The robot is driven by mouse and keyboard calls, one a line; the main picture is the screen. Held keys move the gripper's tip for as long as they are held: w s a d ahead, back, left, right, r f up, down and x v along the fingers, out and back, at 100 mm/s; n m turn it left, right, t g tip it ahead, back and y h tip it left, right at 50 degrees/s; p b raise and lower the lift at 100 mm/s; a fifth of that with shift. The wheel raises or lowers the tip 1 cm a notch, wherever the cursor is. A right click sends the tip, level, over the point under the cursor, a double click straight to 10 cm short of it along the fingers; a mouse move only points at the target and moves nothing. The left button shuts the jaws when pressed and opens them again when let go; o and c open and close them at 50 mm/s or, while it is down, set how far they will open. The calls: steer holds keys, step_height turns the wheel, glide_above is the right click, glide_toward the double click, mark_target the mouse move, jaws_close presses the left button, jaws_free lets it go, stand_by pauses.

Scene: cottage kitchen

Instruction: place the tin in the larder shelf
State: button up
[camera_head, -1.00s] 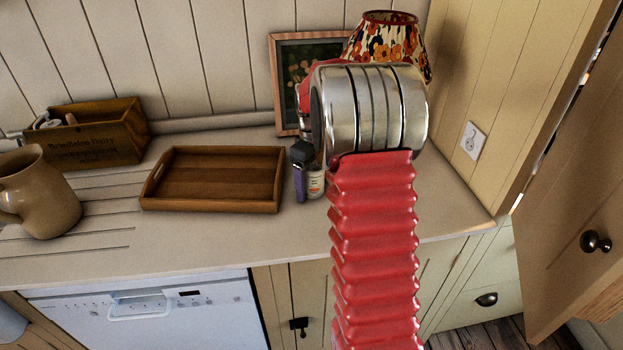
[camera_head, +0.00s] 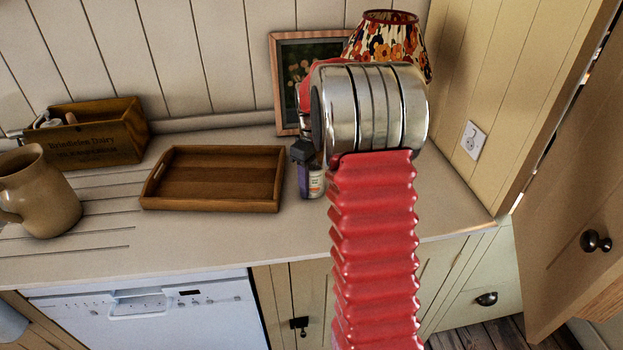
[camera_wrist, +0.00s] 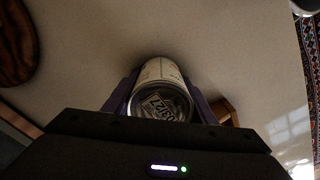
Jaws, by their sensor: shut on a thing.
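The tin (camera_head: 316,183) is a small can with a pale label, low over or on the worktop beside the tray's right end. I cannot tell from the head view whether it touches the worktop. My gripper (camera_head: 309,181) has dark and purple parts and is shut on the tin, partly hidden behind my arm. In the wrist view, the tin's lettered metal end (camera_wrist: 160,104) faces the camera between the two purple fingers (camera_wrist: 160,88). I cannot pick out the larder shelf in either view.
A wooden tray (camera_head: 148,194) lies on the worktop (camera_head: 240,232). A wooden box (camera_head: 95,148) and a jug (camera_head: 42,195) stand left. A framed picture (camera_head: 288,95) and floral lampshade (camera_head: 390,40) are behind my arm. A tall cupboard door (camera_head: 570,190) is at right.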

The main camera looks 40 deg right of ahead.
steer(key=shift+r, duration=0.15)
step_height(320, 180, up, 10)
steer(key=shift+f, duration=0.2)
steer(key=shift+r, duration=0.1)
stand_by(0.9)
